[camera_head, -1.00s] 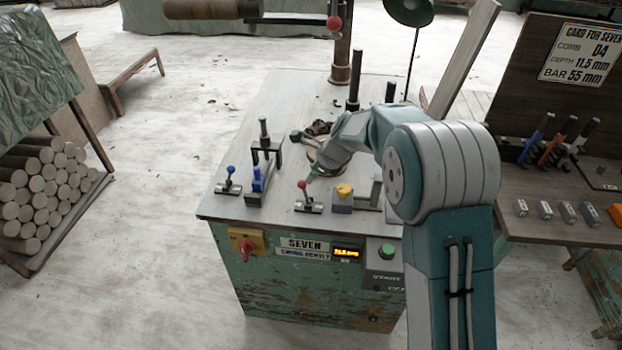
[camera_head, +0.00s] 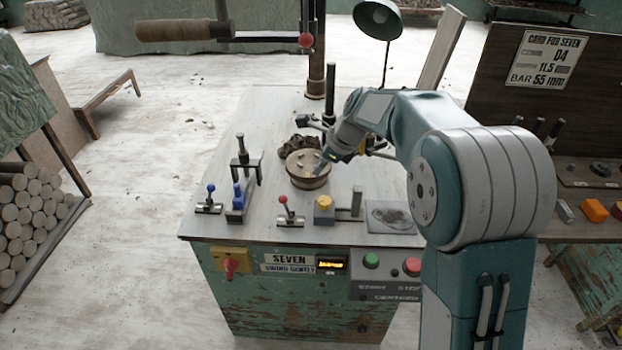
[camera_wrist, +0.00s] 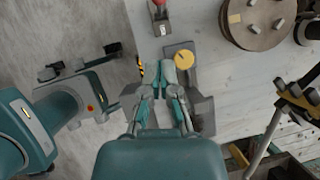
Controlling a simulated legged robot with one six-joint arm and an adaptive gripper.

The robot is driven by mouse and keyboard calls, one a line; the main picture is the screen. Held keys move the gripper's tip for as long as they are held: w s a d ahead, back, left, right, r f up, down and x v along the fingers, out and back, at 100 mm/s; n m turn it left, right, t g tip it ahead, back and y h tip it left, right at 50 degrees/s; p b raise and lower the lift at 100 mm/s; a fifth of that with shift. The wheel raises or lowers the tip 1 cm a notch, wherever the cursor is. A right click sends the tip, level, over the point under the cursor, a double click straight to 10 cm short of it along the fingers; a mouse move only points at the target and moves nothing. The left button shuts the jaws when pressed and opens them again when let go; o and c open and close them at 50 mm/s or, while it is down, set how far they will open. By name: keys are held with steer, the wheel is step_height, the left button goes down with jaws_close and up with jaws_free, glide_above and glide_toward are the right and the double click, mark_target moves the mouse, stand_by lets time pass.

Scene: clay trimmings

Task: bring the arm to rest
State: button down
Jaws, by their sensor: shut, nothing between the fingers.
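My gripper (camera_head: 322,167) hangs over the bench top in the head view, its tip in front of the right side of a round brown turntable (camera_head: 308,182). In the wrist view my gripper's fingers (camera_wrist: 168,66) are together and empty. They appear beside the yellow knob (camera_wrist: 184,60) in that view; I cannot tell the height gap. My arm is bent, with its elbow at the right of the head view.
The bench (camera_head: 240,150) carries a red-knobbed lever (camera_head: 283,200), a yellow-knobbed block (camera_head: 324,206), blue-knobbed clamps (camera_head: 238,197) and a post (camera_head: 330,95). A dark tool board (camera_head: 520,75) stands at right. Stacked clay logs (camera_head: 25,215) lie at left.

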steer(key=shift+d+r, duration=0.15)
steer(key=shift+r, duration=0.15)
steer(key=s+d+r+n+t+h, duration=0.1)
steer(key=s+d+r+n, duration=0.35)
steer(key=s, duration=0.35)
steer(key=s+d+r+n+t+h, duration=0.1)
steer(key=s+d+r+n, duration=0.3)
steer(key=s, duration=0.3)
steer(key=s+d+f+n+t+h, duration=0.1)
steer(key=s+d+n, duration=0.2)
steer(key=s+n, duration=0.3)
steer(key=s+d+f+n+h, duration=0.1)
steer(key=s+d+n+h, duration=0.1)
steer(key=s+n, duration=0.4)
steer(key=s+d, duration=0.1)
steer(key=s, duration=0.4)
steer(key=shift+s+t, duration=0.35)
steer(key=shift+t, duration=0.05)
